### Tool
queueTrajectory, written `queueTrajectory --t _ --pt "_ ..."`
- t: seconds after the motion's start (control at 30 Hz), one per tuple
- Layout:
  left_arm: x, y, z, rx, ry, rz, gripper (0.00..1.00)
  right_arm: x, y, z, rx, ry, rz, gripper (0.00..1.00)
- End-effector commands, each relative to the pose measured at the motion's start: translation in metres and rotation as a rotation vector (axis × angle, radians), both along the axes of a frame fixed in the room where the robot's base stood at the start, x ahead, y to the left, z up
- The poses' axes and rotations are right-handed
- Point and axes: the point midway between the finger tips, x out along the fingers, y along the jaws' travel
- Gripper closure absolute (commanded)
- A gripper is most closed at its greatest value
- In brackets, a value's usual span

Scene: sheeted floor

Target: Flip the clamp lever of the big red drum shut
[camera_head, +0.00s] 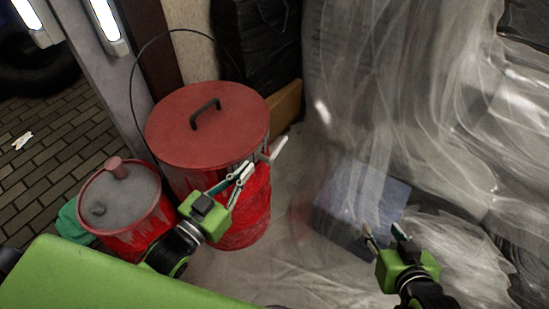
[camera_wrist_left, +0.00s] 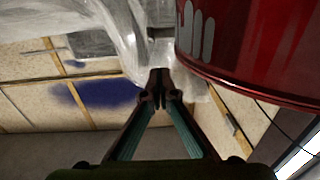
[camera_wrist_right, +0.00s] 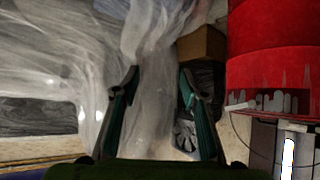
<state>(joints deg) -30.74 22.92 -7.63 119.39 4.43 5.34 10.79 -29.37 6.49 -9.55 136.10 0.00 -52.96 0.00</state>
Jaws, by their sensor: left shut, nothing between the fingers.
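The big red drum (camera_head: 225,205) stands upright with its red lid (camera_head: 180,135) on and a dark handle on top. The pale clamp lever (camera_head: 278,149) sticks outward from the rim at the drum's right side. My left gripper (camera_head: 249,166) is shut and empty, its tips close beside the lever; I cannot tell whether they touch. In the left wrist view its shut tips (camera_wrist_left: 161,84) are below the drum's dark red wall (camera_wrist_left: 265,50). My right gripper (camera_head: 384,230) is open and empty, apart to the right; the drum also shows in the right wrist view (camera_wrist_right: 270,40).
A smaller red drum (camera_head: 140,240) with a grey top stands left of the big drum. A blue-grey box (camera_head: 365,205) lies under clear plastic sheeting (camera_head: 430,90) on the right. A grey post (camera_head: 120,75) stands behind the drums. Sheeted floor is free between the grippers.

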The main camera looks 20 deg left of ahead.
Motion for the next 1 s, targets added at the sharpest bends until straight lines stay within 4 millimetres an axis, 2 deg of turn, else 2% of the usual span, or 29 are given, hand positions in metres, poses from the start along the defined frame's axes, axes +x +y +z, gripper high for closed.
queueTrajectory --t 0.1,0.27,0.47,0.87,1.0 --pt "-0.004 -0.007 0.017 -0.019 -0.051 -0.022 1.00 -0.002 0.000 0.014 0.006 -0.033 0.000 0.60" --pt "0.001 -0.011 0.026 -0.026 -0.067 -0.028 1.00 0.001 0.001 0.025 0.013 -0.066 0.002 0.60" --pt "0.025 -0.020 0.028 -0.026 -0.069 -0.027 1.00 0.017 0.009 0.045 0.040 -0.177 0.010 0.60" --pt "0.091 -0.044 0.032 -0.025 -0.069 -0.028 1.00 0.046 0.025 0.114 0.123 -0.517 0.032 0.60" --pt "0.093 -0.044 0.018 -0.023 -0.062 -0.027 1.00 0.049 0.030 0.143 0.156 -0.646 0.040 0.60"
